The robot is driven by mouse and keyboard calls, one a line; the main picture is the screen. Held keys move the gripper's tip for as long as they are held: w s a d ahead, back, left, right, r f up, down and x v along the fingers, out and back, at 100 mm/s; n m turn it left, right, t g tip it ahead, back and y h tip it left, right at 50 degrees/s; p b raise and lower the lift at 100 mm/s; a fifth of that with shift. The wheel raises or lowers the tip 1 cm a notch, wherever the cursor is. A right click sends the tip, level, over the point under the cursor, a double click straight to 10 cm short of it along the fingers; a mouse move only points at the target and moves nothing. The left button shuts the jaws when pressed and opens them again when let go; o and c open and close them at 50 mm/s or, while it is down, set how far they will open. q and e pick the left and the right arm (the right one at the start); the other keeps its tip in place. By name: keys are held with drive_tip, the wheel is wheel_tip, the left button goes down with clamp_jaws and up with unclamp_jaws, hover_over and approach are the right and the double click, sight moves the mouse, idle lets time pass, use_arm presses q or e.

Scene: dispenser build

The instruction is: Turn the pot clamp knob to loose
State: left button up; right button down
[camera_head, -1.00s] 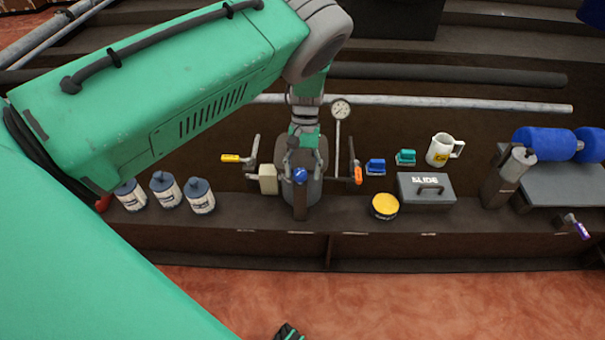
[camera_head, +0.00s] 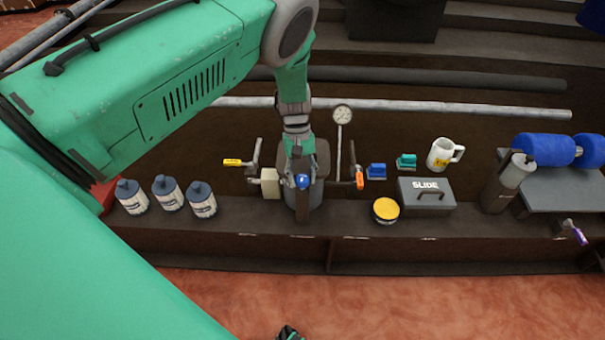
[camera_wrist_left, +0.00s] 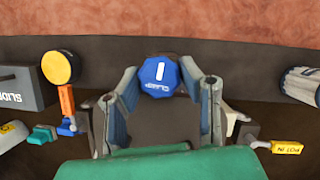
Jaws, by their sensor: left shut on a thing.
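The pot clamp knob is blue with a white bar mark and lettering; it shows in the head view (camera_head: 302,181) and in the left wrist view (camera_wrist_left: 159,77). It sits at the front of the grey pot (camera_head: 317,190). My left gripper (camera_head: 301,172) is at the knob, and its two fingers (camera_wrist_left: 165,83) stand on either side of it, shut on it. In the left wrist view the white bar runs nearly upright. My fingers and wrist hide part of the pot. A small dark tip at the bottom edge of the head view may be my right gripper (camera_head: 288,333).
Yellow (camera_head: 232,162) and orange (camera_head: 360,180) handles flank the pot. A gauge (camera_head: 342,116) stands behind it. Several blue-capped bottles (camera_head: 168,193) stand left. A yellow-lidded tin (camera_head: 386,210), a grey SLIDE box (camera_head: 425,194) and a white mug (camera_head: 441,153) stand right.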

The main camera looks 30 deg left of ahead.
use_arm(q)
drive_tip(key=shift+r+n, duration=0.1)
drive_tip(key=shift+n, duration=0.2)
drive_tip(key=shift+d, duration=0.1)
drive_tip(key=o, duration=1.1)
drive_tip(key=shift+r, duration=0.15)
drive_tip(key=v, duration=1.1)
drive_tip(key=shift+r, duration=0.25)
